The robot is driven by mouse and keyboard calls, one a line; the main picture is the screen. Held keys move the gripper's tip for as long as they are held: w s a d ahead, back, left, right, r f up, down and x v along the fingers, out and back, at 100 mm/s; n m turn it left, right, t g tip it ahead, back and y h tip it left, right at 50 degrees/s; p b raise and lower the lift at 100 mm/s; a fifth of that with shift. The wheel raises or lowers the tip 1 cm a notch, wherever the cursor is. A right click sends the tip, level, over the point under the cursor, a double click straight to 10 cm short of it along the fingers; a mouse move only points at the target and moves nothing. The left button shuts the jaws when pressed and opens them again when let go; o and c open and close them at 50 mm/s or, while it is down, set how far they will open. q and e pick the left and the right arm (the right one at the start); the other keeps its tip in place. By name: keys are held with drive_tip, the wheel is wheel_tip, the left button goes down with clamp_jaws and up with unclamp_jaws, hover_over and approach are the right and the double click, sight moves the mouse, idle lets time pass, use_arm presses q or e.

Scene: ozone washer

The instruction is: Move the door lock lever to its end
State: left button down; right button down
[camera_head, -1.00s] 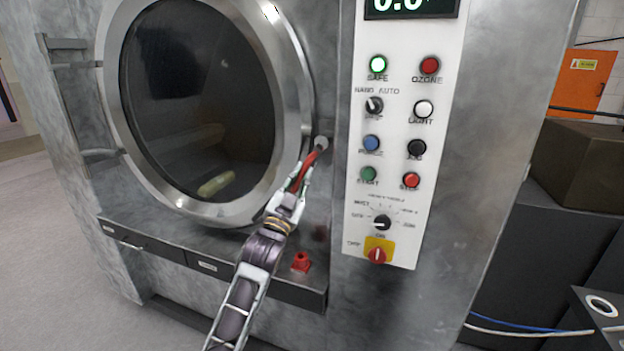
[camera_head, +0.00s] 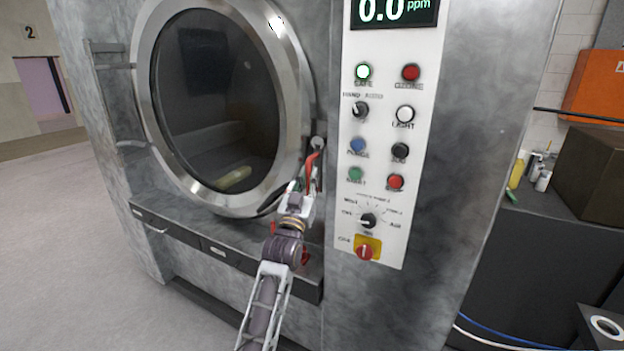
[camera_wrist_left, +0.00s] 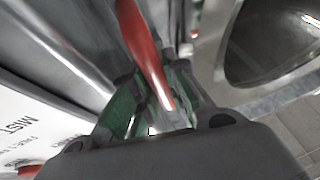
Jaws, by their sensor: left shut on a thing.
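The door lock lever (camera_head: 312,168) is red and hangs down from a round metal pivot (camera_head: 318,143) at the right edge of the washer door (camera_head: 213,100). My left gripper (camera_head: 305,190) is shut on the lever's lower end. In the left wrist view the red lever (camera_wrist_left: 146,55) runs down between the green-padded fingers of the gripper (camera_wrist_left: 155,110). The fingers partly hide the lever's tip. The lever leans only slightly from upright in the head view. The door lies closed against the washer front. My right gripper is not in view.
A white control panel (camera_head: 383,140) with buttons and knobs is close to the right of the lever. A ledge with drawers (camera_head: 180,235) sits below the door. A red fitting on it is partly behind my arm. Dark boxes (camera_head: 560,260) stand at the right.

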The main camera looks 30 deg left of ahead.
use_arm(q)
drive_tip(key=shift+d+f, duration=0.1)
idle(0.4)
drive_tip(key=c, duration=1.4)
unclamp_jaws()
drive_tip(key=shift+s, duration=0.1)
drive_tip(key=shift+v, duration=5.85)
drive_tip(key=shift+d, duration=0.1)
